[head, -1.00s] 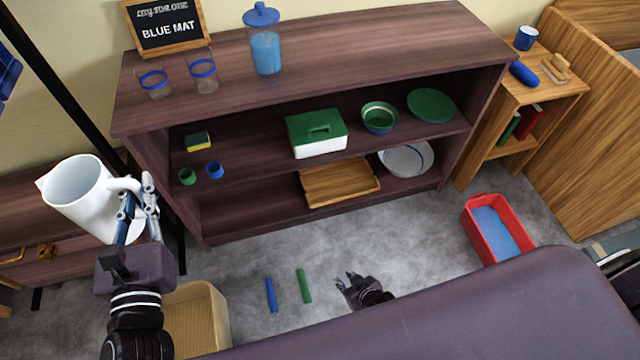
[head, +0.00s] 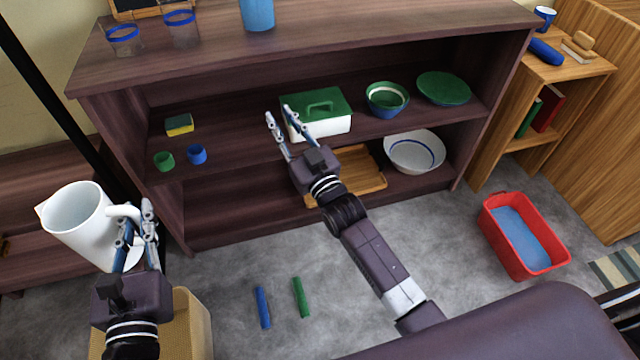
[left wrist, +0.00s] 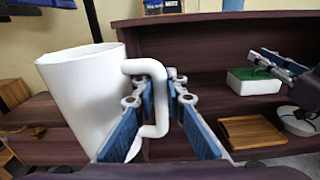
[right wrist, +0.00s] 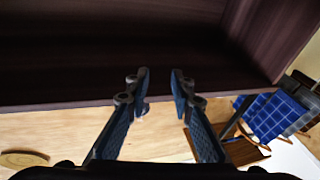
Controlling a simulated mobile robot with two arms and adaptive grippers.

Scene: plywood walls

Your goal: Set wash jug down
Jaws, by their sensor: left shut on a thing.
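The white wash jug (head: 78,222) is held up at the left of the head view, roughly upright with a slight tilt. It also fills the left of the left wrist view (left wrist: 82,98). My left gripper (head: 136,210) is shut on its handle, with a blue-padded finger on each side (left wrist: 172,95). The jug is apart from the shelf unit, and its base is partly hidden by the gripper. My right gripper (head: 279,116) is open and empty, in front of the middle shelf near a white box with a green lid (head: 318,118). Its spread fingers show in the right wrist view (right wrist: 159,80).
The dark shelf unit (head: 350,45) has clear room on top at the right. A red tub (head: 520,262), a blue stick (head: 263,307) and a green stick (head: 300,297) are on the floor.

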